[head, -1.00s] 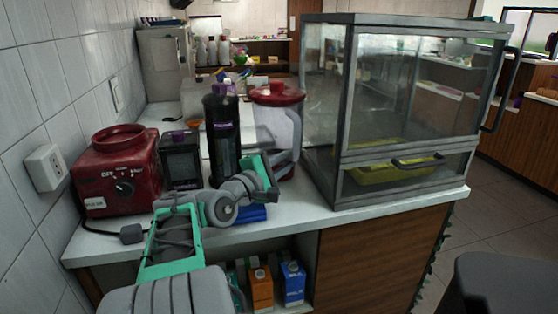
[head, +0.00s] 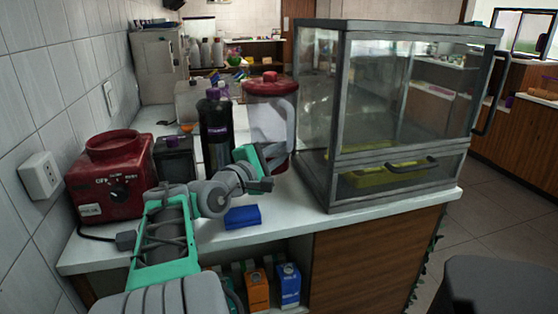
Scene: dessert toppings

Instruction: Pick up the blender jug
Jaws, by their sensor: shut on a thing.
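The blender jug (head: 266,121) is clear with a red lid, a red base and a pale handle on its right side. It is upright at the left of the glass display case and appears slightly above the counter. My gripper (head: 275,163) reaches in from the front left, shut on the jug low at its near side. The exact contact of the fingers is partly hidden by my wrist. The red blender base (head: 108,178), with a dial, stands empty at the left by the wall.
The glass case (head: 395,120) stands close on the jug's right. A dark bottle (head: 215,130) and a dark box-shaped item (head: 175,158) are to its left. A blue packet (head: 242,217) lies on the white counter (head: 290,211) in front.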

